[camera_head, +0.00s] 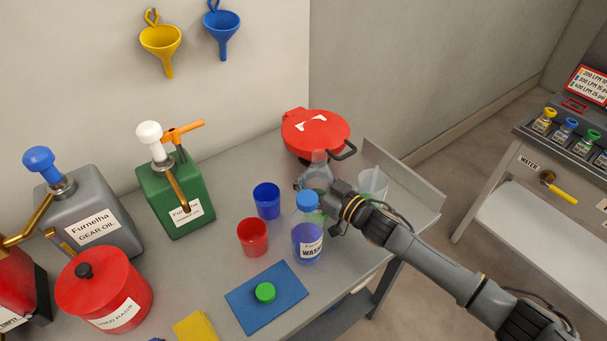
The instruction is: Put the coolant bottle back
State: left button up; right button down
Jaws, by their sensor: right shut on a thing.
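My right gripper (326,195) reaches in from the right and is shut on a clear, uncapped bottle (318,173) near the table's right end. The gripper hides part of this bottle, and I cannot read a coolant label on it. A round green cap (265,292) lies on a blue mat (245,308). A blue-capped wash bottle (307,240) stands upright just in front of the gripper. My left gripper is not in view.
A blue cup (267,201), a red cup (253,237) and a clear beaker (373,183) stand near the gripper. A red lidded pan (315,132) is behind. Pump cans (175,200) stand left. Several capped bottles (566,130) are on a separate station at right.

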aim_at(324, 189)
jog(key=c, duration=0.6)
grip_release()
jog(key=shift+c, duration=0.2)
jog(key=v, duration=0.6)
jog(key=shift+s+d+b, duration=0.1)
jog(key=shift+d+b, duration=0.05)
jog(key=shift+b, duration=0.2)
jog(key=shift+s+d+r, duration=0.15)
jog(key=shift+s+d, duration=0.25)
